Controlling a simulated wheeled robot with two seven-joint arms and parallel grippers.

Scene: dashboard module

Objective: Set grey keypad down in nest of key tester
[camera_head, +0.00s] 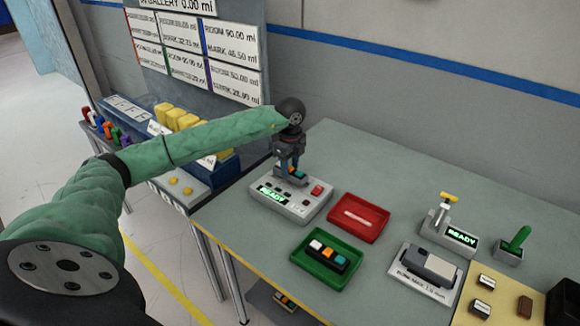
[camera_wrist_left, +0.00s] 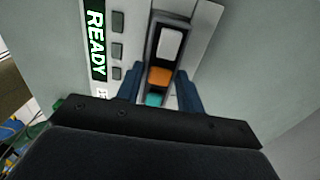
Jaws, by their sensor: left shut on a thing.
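The key tester (camera_head: 290,203) is a light grey box on the table, with a lit green READY display and a red button. My left gripper (camera_head: 292,170) points down over the tester's back part, its blue fingers shut on the sides of the grey keypad (camera_head: 298,174). In the left wrist view, the keypad (camera_wrist_left: 158,74) is a dark housing with white, orange and teal keys, lined up lengthwise beside the tester's display (camera_wrist_left: 96,45). The keypad hides the nest. I cannot tell whether it is fully seated or slightly above. My right gripper is not in view.
A green tray (camera_head: 303,258) holds a similar keypad (camera_head: 328,255). A red tray (camera_head: 378,208) holds a pale strip. A second READY device (camera_head: 448,232) and a green lever (camera_head: 517,240) stand at right. A blue bin with yellow blocks (camera_head: 180,117) stands left.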

